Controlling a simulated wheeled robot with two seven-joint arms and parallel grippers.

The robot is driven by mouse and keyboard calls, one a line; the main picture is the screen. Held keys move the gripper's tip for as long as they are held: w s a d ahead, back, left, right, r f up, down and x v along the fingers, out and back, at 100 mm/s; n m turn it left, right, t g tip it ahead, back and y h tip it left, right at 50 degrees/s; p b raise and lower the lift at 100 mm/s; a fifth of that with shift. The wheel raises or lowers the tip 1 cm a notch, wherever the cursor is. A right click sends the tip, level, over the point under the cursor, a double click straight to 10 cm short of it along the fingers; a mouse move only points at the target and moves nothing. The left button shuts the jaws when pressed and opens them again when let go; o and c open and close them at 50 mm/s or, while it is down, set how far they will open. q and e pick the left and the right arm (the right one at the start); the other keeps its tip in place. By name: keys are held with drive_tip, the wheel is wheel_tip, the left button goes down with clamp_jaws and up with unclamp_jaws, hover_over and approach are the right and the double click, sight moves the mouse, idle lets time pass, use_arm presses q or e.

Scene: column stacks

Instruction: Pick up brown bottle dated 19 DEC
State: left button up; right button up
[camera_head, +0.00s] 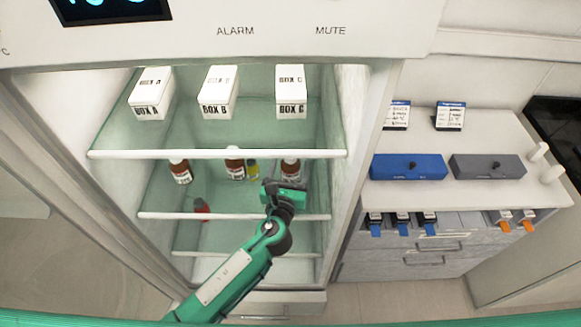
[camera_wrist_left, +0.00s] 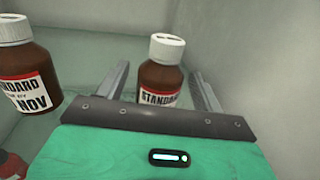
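Three brown bottles with white caps stand on the second shelf in the head view: a left bottle (camera_head: 181,172), a middle bottle (camera_head: 235,163) and a right bottle (camera_head: 290,167). My left gripper (camera_head: 284,190) is inside the fridge at the right bottle. In the left wrist view that bottle (camera_wrist_left: 159,78) stands upright between the two open fingers (camera_wrist_left: 160,88), its label reading "STANDARD" with the date hidden by the gripper body. Another brown bottle (camera_wrist_left: 28,75) at the left shows "NOV" on its label. No 19 DEC date is readable. My right gripper is not in view.
White boxes A (camera_head: 152,93), B (camera_head: 218,92) and C (camera_head: 291,92) stand on the shelf above. A yellow-green item (camera_head: 253,169) is by the middle bottle, and a red item (camera_head: 202,209) is lower. The fridge's right wall (camera_head: 347,130) is close to the right bottle.

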use_arm(q)
drive_tip(key=c, duration=0.9)
drive_tip(key=shift+c, duration=0.2)
